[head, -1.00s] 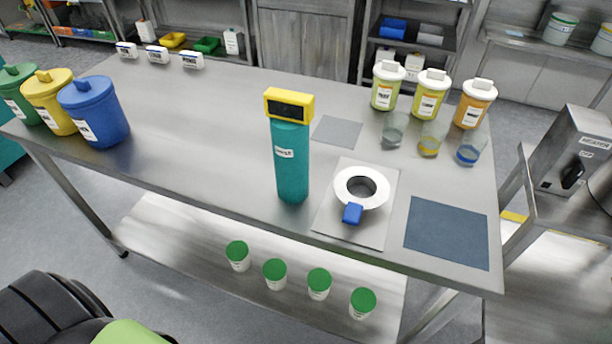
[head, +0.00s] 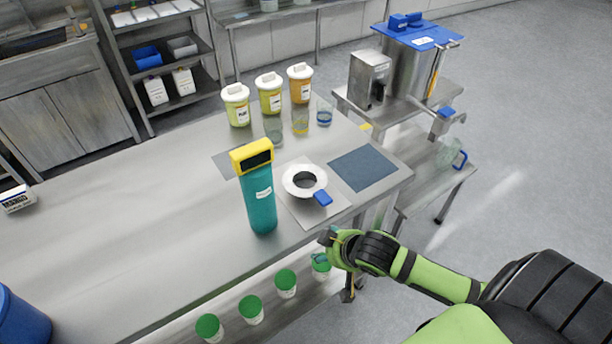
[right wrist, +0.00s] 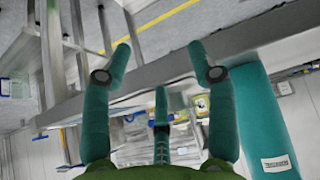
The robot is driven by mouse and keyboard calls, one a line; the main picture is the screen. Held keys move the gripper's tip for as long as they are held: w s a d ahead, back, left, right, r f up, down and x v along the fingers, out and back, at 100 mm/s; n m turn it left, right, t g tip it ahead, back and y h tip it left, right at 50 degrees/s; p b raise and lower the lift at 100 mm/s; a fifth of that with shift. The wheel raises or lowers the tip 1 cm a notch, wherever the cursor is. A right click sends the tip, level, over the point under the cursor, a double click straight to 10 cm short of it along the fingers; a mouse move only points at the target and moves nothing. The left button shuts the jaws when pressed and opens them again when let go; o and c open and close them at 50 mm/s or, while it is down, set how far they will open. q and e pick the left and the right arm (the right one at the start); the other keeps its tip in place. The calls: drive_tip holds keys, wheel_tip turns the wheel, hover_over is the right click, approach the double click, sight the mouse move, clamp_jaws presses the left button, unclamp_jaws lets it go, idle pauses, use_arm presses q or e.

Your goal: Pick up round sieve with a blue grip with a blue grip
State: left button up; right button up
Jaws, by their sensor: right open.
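The round sieve (head: 291,182) is a white ring with a dark round middle and a blue grip (head: 323,198) pointing to the front right. It sits on a light grey mat (head: 301,212) near the table's front edge. My right gripper (head: 328,237) is beyond the front edge, just below and right of the sieve, apart from it. In the right wrist view my right gripper (right wrist: 160,58) has its teal fingers spread with nothing between them. I cannot make out the sieve in that view. My left gripper is not in view.
A teal cylinder with a yellow top (head: 260,195) stands left of the sieve; its side fills the right of the wrist view (right wrist: 262,110). A dark blue mat (head: 362,169) lies right. Glasses (head: 300,121) and lidded tubs (head: 270,95) stand behind. Green-lidded jars (head: 286,284) are below.

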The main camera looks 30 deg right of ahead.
sight(324, 198)
drive_tip(key=shift+m+t+y, duration=0.3)
drive_tip(key=shift+t, duration=0.5)
drive_tip(key=w+d+r, duration=0.1)
drive_tip(key=r, duration=0.2)
drive_tip(key=w+d+r, duration=0.4)
drive_tip(key=r, duration=0.1)
drive_tip(key=shift+w+r, duration=0.2)
drive_tip(key=shift+r, duration=0.1)
drive_tip(key=shift+w+f+p, duration=0.25)
drive_tip(key=shift+w, duration=0.25)
drive_tip(key=shift+w+f+p, duration=0.2)
drive_tip(key=shift+w+p, duration=0.05)
drive_tip(key=shift+w, duration=0.25)
drive_tip(key=p+x, duration=0.1)
drive_tip(key=x, duration=0.4)
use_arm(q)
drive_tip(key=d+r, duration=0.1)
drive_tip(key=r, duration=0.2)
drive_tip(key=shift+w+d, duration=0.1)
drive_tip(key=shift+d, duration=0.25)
use_arm(e)
drive_tip(key=shift+s, duration=0.1)
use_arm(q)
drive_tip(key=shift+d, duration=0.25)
use_arm(e)
drive_tip(key=c, duration=1.1)
